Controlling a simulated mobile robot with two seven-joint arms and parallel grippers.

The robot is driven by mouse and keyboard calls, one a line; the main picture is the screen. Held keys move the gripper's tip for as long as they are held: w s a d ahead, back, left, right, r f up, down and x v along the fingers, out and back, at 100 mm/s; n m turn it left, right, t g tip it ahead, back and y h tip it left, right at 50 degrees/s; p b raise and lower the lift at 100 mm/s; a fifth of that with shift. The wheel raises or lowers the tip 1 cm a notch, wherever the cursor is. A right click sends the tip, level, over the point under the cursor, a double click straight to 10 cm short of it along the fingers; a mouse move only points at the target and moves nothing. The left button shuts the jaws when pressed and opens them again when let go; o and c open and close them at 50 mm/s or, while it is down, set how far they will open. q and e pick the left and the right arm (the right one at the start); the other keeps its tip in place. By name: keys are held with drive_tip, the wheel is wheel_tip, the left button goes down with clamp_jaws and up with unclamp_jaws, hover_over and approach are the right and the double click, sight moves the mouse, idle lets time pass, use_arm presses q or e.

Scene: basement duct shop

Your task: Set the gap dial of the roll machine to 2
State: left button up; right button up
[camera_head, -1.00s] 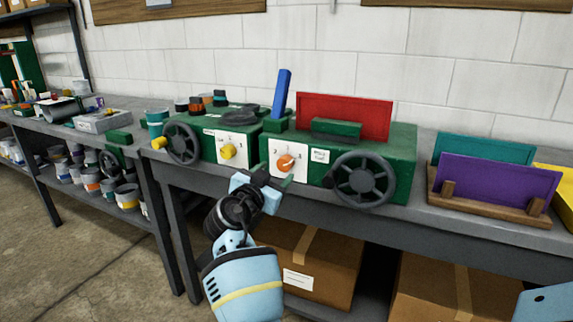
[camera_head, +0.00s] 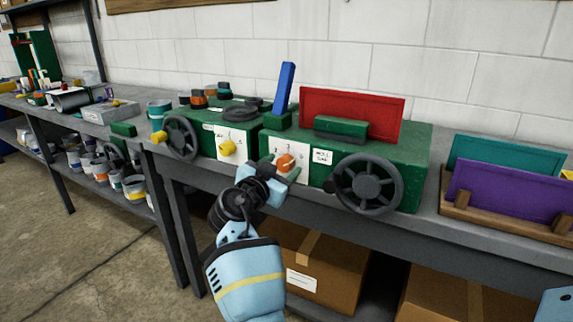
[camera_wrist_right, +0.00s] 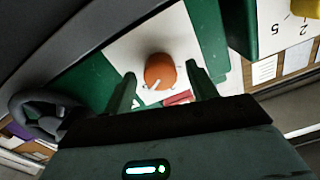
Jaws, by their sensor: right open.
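The roll machine (camera_head: 408,160) is a green box on the bench with a red sheet on top, a dark handwheel and a white dial plate on its front. Its orange dial (camera_head: 287,162) is partly covered by my gripper. My right gripper (camera_head: 281,178) is open and empty just in front of the dial. In the right wrist view the orange dial (camera_wrist_right: 160,70) lies between and just beyond the two green fingertips (camera_wrist_right: 163,88); I see no contact. A white mark shows on its lower left edge, but I cannot read its setting. My left gripper is not in view.
A second green machine (camera_head: 205,142) with a yellow knob (camera_head: 227,148) stands close on the left. The dark handwheel (camera_head: 368,184) sticks out right of the dial. A wooden rack (camera_head: 500,222) holds purple and teal sheets. Cardboard boxes (camera_head: 325,285) sit below the bench.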

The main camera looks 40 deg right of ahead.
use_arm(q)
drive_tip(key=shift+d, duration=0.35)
use_arm(e)
drive_tip(key=shift+w+d, duration=0.1)
drive_tip(key=shift+d, duration=0.05)
drive_tip(key=c, duration=1)
